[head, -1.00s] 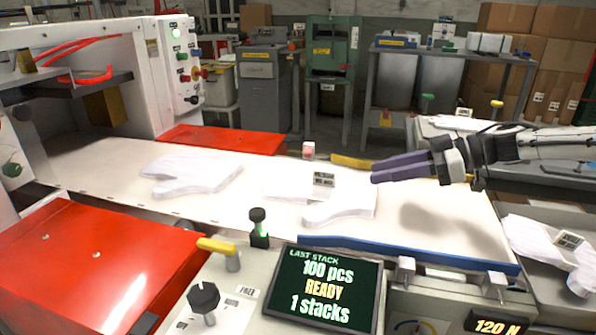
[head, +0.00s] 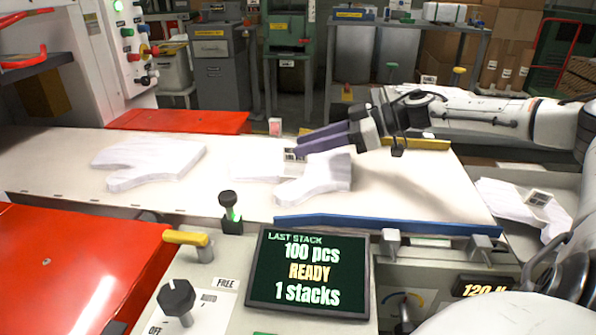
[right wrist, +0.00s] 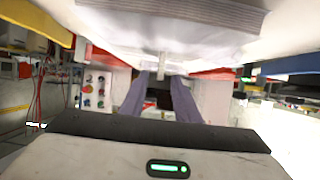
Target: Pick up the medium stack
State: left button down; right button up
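The medium stack (head: 318,182), a pile of white glove-shaped film sheets, lies on the pale table (head: 395,200) in the head view. Its printed tag (head: 292,155) is partly hidden by my gripper. My right gripper (head: 298,146) reaches in from the right, with its two purple fingers over the back part of the stack. In the right wrist view the fingers (right wrist: 161,98) are apart with nothing clearly held between them. The layered edge of a white stack (right wrist: 185,14) shows close at the top there. I cannot tell whether the fingers touch the stack. My left gripper is not in view.
Another white glove stack (head: 150,162) lies to the left on the table. A tagged stack (head: 520,205) lies in a bin at right. A blue rail (head: 385,225) and a yellow rail (head: 415,143) edge the table. The screen (head: 310,270) reads "READY".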

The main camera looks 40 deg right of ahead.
aim_at(286, 162)
jog(key=shift+w+a+f, duration=0.15)
jog(key=shift+w+f, duration=0.05)
jog(key=shift+f, duration=0.15)
jog(key=shift+w+a+r, duration=0.1)
jog(key=shift+w+r, duration=0.05)
jog(key=shift+b+x, duration=0.4)
jog(key=shift+x, duration=0.55)
jog(key=shift+c, duration=0.4)
grip_shut()
